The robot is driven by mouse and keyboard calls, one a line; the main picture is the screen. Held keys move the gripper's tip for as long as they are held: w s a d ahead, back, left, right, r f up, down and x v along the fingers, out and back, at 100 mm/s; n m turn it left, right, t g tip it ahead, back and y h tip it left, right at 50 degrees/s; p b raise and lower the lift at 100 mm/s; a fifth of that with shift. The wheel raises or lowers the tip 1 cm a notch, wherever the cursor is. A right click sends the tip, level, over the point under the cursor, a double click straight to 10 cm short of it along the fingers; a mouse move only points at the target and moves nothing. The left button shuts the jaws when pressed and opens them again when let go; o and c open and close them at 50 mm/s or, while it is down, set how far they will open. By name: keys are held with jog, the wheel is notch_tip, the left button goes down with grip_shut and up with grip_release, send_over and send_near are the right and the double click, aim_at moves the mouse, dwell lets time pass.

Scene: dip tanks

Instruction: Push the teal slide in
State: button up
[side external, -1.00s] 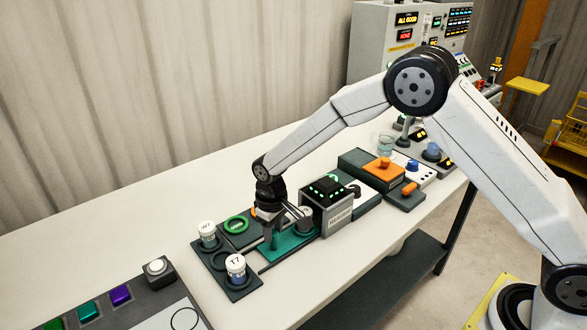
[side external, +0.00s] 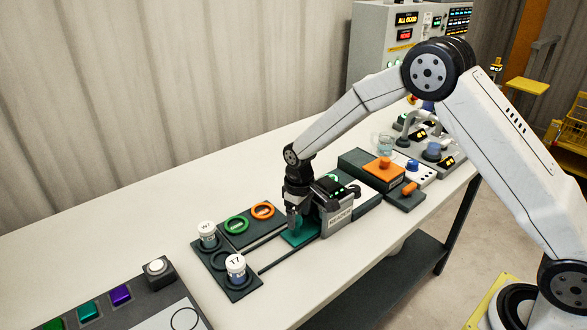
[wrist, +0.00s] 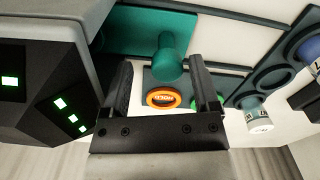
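The teal slide (side external: 300,238) sticks out a little from the left side of the dark reader box (side external: 339,220), on its track. In the wrist view the slide's plate (wrist: 135,32) and its upright teal knob (wrist: 168,62) show. My gripper (side external: 295,218) is low over the slide beside the reader. In the wrist view my gripper's fingers (wrist: 162,75) stand apart, with the knob in the gap between them in the picture. I cannot tell whether either finger touches the knob. The slide's far end is hidden in the reader.
A holder (side external: 240,292) with white-capped jars T7 (side external: 236,267) and W? (side external: 207,233) stands left of the track. An orange-topped unit (side external: 378,165) stands right of the reader.

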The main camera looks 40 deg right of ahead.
jog(key=shift+a, duration=0.1)
jog(key=shift+r, duration=3.9)
jog(key=shift+s, duration=0.1)
jog(key=s+d+m+t, duration=0.1)
jog(key=s+d, duration=0.1)
jog(key=s, duration=0.8)
jog(key=s+d+r+m+t, duration=0.1)
jog(key=s+d+m, duration=0.1)
jog(key=s, duration=0.9)
jog(key=shift+s+d+r+t, duration=0.3)
jog(key=shift+d, duration=0.2)
jog(key=shift+o, duration=0.2)
